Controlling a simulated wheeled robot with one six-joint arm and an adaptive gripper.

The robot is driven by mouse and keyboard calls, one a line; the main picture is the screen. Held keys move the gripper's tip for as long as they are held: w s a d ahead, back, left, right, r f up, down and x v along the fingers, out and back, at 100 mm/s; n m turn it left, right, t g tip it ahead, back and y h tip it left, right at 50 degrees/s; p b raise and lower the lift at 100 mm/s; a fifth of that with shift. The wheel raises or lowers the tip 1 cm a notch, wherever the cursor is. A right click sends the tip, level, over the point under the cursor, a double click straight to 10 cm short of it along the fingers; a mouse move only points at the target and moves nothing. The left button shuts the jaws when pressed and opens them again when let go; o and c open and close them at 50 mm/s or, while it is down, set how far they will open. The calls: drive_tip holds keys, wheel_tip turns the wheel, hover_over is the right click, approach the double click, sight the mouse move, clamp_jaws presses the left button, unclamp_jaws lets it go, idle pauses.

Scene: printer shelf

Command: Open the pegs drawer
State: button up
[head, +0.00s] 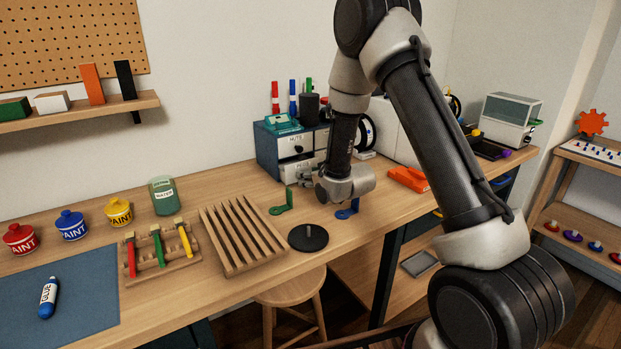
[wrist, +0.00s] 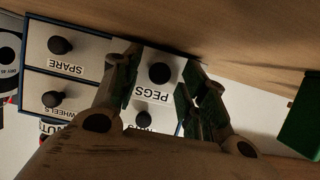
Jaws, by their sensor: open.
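The small dark blue drawer cabinet (head: 265,150) stands against the wall at the back of the bench. Its white-fronted pegs drawer (head: 288,173) is at the bottom left. In the wrist view, turned upside down, the PEGS label (wrist: 150,94) and the drawer's round black knob (wrist: 159,73) show clearly, and the drawer looks shut. My gripper (head: 305,175) is in front of the cabinet. In the wrist view my gripper (wrist: 161,67) is open, with one finger on each side of the knob. I cannot tell whether they touch it.
The nuts drawer (head: 297,145) is above, and the spare drawer (wrist: 63,55) and wheels drawer (wrist: 55,100) are beside. A green hook-shaped piece (head: 281,205), a blue one (head: 348,210) and a black disc with a peg (head: 308,238) stand on the bench in front.

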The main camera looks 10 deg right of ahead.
drive_tip(key=v, duration=0.7)
drive_tip(key=shift+s, duration=0.25)
drive_tip(key=shift+r, duration=0.15)
drive_tip(key=w+a+r, duration=0.2)
drive_tip(key=w+r, duration=0.2)
drive_tip(key=r, duration=0.3)
drive_tip(key=w+f+g, duration=0.1)
drive_tip(key=f, duration=0.2)
drive_tip(key=w+f+g+h, duration=0.1)
drive_tip(key=f, duration=0.2)
drive_tip(key=w+f+g, duration=0.1)
drive_tip(key=f+g, duration=0.1)
drive_tip(key=f, duration=0.1)
drive_tip(key=shift+w+a+f, duration=0.15)
drive_tip(key=shift+w, duration=0.1)
